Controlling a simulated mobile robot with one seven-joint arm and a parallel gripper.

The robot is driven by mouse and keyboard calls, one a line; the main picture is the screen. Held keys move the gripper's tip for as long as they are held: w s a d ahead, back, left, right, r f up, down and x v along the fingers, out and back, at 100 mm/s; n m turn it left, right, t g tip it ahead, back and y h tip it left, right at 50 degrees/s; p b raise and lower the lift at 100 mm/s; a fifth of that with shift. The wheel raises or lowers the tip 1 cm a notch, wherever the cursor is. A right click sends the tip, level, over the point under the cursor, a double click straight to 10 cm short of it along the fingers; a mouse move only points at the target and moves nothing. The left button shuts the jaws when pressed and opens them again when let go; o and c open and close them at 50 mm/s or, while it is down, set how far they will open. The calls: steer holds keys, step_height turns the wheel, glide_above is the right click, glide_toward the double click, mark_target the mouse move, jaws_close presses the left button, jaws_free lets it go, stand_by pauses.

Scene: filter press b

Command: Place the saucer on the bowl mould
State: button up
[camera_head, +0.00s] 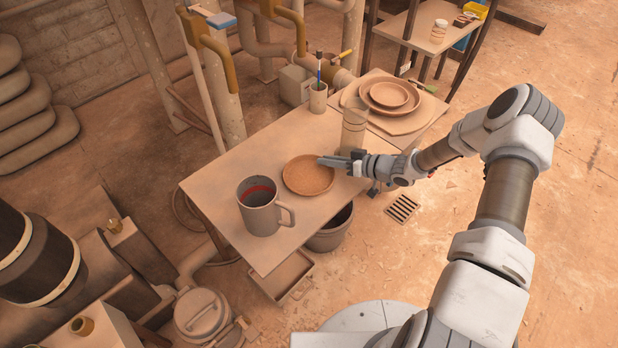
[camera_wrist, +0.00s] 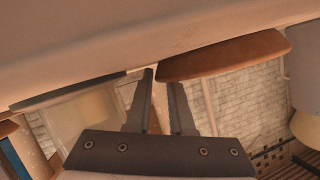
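The saucer, which I take to be the round terracotta disc (camera_head: 305,177), lies flat on the table beside a large mug. My gripper (camera_head: 326,161) is at its right rim, with the fingers over or beside the rim. In the wrist view the fingers (camera_wrist: 159,75) stand a little apart, near the left end of a reddish-brown rim (camera_wrist: 225,57), likely the saucer. Whether they touch it I cannot tell. On a board at the back right are stacked round clay dishes (camera_head: 388,96); I cannot tell whether the bowl mould is among them.
A grey mug (camera_head: 259,211) with dark red contents stands left of the saucer on the table (camera_head: 232,168). A pale cylinder (camera_head: 354,131) stands close behind my gripper. A cup with brushes (camera_head: 318,98) is at the back edge. A bucket (camera_head: 330,235) is below the front edge.

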jaws_close()
steer(key=shift+r, duration=0.1)
stand_by(1.2)
